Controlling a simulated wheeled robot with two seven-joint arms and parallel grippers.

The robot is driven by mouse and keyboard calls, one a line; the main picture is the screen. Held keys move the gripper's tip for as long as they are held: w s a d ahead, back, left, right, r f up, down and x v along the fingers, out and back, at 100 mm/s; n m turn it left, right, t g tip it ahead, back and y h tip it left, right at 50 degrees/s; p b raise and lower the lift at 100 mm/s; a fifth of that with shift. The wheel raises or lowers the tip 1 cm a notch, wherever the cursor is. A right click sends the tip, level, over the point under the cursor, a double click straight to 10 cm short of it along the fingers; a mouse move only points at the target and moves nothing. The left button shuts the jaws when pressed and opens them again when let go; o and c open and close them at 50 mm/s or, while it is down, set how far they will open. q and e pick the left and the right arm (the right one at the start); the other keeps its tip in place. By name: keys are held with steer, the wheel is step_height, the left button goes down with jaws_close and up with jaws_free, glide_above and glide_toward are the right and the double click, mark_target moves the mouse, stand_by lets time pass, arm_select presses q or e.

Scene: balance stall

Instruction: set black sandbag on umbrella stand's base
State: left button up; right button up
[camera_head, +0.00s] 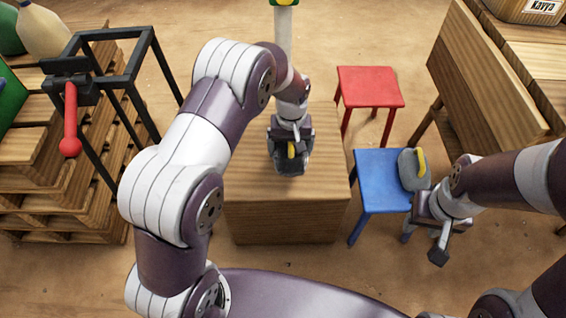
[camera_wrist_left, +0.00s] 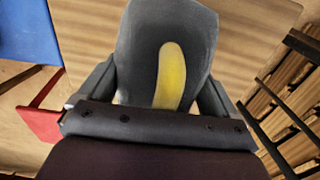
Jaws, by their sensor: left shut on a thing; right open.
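My left gripper (camera_head: 290,148) is shut on the black sandbag (camera_head: 290,167), over the wooden box. In the left wrist view the sandbag (camera_wrist_left: 138,55) is dark grey with a yellow strip and sits between the two fingers. I cannot tell whether it touches the box top. A pale upright post (camera_head: 284,40) with a green and yellow top stands behind my left arm; its foot is hidden, so I cannot tell whether it is the umbrella stand. No stand base is clearly visible. My right gripper (camera_head: 436,235) is open and empty beside the blue stool.
The wooden box (camera_head: 285,223) is under my left gripper. A grey bag with a yellow handle (camera_head: 408,172) lies on the blue stool (camera_head: 375,185). A red stool (camera_head: 368,88) stands behind. A black frame with a red lever (camera_head: 70,120) and pallets are left; a wooden bench (camera_head: 485,75) is right.

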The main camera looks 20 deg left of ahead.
mark_target(284, 145)
arm_select(q)
steer(key=shift+s+a+f, duration=0.1)
steer(key=shift+a+f, duration=0.35)
steer(key=shift+a, duration=0.3)
step_height(284, 145, down, 4)
steer(key=b, duration=0.3)
steer(key=shift+r, duration=0.1)
steer(key=o, duration=1.5)
step_height(284, 145, up, 11)
steer(key=p, duration=0.6)
steer(key=shift+r+p, duration=0.2)
steer(key=shift+p, duration=0.15)
steer(key=shift+s+r, duration=0.15)
steer(key=shift+r, duration=0.15)
steer(key=s+a+r+m, duration=0.1)
steer(key=s+r, duration=0.1)
steer(key=s, duration=0.4)
steer(key=s+a+r+m+t, duration=0.1)
steer(key=s+r, duration=0.1)
steer(key=s, duration=0.4)
steer(key=s+a+r+m, duration=0.1)
steer(key=s+a+r, duration=0.1)
steer(key=s, duration=0.5)
steer(key=shift+a+r, duration=0.1)
steer(key=shift+r, duration=0.25)
